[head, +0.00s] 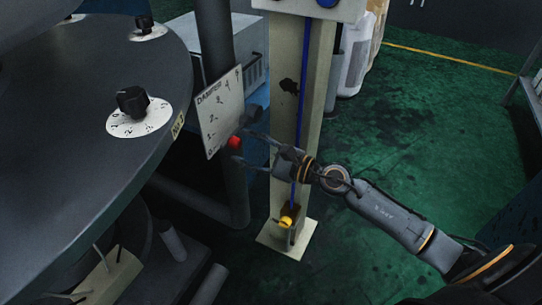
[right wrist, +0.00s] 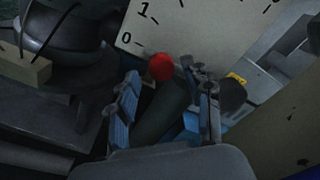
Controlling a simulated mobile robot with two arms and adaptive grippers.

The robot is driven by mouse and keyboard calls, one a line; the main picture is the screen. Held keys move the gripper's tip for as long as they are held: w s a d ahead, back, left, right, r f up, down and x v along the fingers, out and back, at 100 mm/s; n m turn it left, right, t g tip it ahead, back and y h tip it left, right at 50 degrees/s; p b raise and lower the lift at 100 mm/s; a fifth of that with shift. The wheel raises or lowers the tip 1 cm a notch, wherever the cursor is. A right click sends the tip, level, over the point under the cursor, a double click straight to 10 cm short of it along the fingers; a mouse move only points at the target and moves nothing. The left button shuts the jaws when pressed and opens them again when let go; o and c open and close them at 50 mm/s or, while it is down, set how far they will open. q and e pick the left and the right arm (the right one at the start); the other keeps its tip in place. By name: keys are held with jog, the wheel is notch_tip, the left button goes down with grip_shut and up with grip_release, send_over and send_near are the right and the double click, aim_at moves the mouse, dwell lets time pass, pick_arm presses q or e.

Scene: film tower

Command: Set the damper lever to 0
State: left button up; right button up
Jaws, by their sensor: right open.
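The damper plate (head: 222,112) is a pale panel with handwritten marks rising from 0 at its lower left, beside a dark post. The lever's red knob (head: 234,142) is at the plate's lower right edge, near the height of the 0 and 1 marks. In the right wrist view the red knob (right wrist: 160,66) lies just right of and below the 0 mark on the plate (right wrist: 205,30). My right gripper (head: 243,147) is open, its fingers on either side of the knob. Whether they touch it, I cannot tell. My left gripper is out of view.
A round dark table (head: 70,190) with black dial knobs (head: 132,102) fills the left. A cream column (head: 315,100) with a yellow-tipped part (head: 287,221) at its base stands right of the plate. Green floor (head: 440,130) is open at the right.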

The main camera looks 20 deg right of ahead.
jog(key=v, duration=0.9)
dwell(0.3)
